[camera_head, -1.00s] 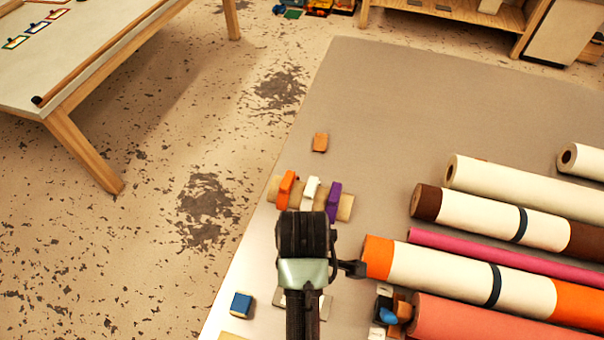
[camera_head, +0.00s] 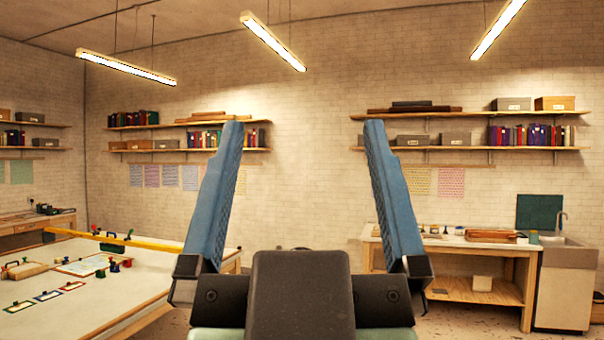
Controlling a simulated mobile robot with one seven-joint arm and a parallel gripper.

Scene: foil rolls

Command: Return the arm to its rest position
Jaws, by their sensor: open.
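My gripper (camera_head: 301,145) is large and close in the middle of the head view, pointing up. Its two blue fingers stand wide apart, with nothing between them but the far brick wall. The dark palm and wrist fill the bottom centre and hide the floor behind them. No foil rolls show in the view now.
A pale worktable (camera_head: 95,308) with small handled tools stands at the left. A wooden bench (camera_head: 475,290) and a sink cabinet (camera_head: 566,285) stand at the right. Shelves (camera_head: 470,148) with boxes and books line the far wall. Lamps hang overhead.

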